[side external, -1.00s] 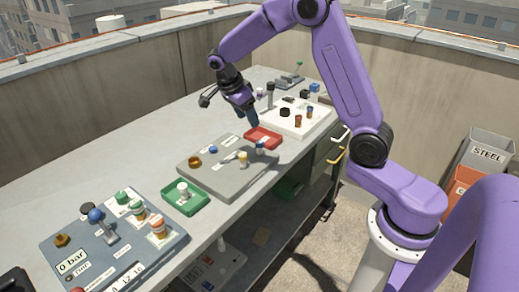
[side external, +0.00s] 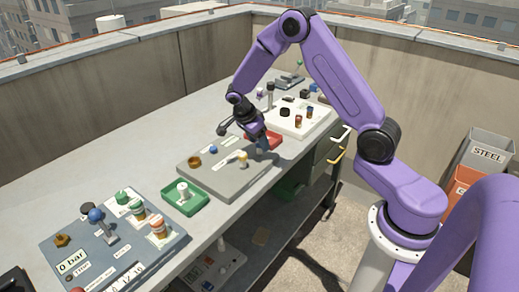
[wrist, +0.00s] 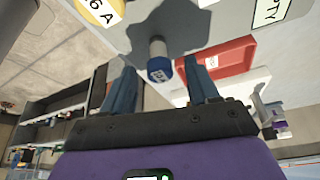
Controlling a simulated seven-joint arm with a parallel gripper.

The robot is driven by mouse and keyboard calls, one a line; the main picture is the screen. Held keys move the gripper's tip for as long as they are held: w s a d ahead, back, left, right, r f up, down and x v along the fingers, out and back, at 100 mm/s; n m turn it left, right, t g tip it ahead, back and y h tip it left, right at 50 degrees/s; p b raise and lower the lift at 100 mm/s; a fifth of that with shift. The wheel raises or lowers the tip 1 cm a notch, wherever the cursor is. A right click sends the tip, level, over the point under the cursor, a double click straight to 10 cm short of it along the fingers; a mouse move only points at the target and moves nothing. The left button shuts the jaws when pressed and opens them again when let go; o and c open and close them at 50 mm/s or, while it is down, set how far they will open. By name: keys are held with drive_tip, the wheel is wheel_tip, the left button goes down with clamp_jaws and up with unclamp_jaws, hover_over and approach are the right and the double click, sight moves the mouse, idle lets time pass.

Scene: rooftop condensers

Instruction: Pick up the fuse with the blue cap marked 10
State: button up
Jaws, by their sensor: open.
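The fuse with the blue cap (wrist: 159,70) stands in the grey panel, with a pale body and a small white mark on its cap that I cannot read clearly. In the wrist view it sits between the two blue fingers of my gripper (wrist: 160,78), with a gap on each side. My gripper is open and holds nothing. In the side view my gripper (side external: 262,146) is low over the right end of the grey panel (side external: 215,178) and hides most of the fuse.
A yellow-capped fuse marked 6 A (wrist: 100,10) stands close by on the same panel. A red tray (wrist: 222,62) lies just beyond the panel. A green tray (side external: 190,207) with a white-topped piece and a blue-grey panel (side external: 75,235) are further left.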

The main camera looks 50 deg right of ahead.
clamp_jaws()
idle(0.3)
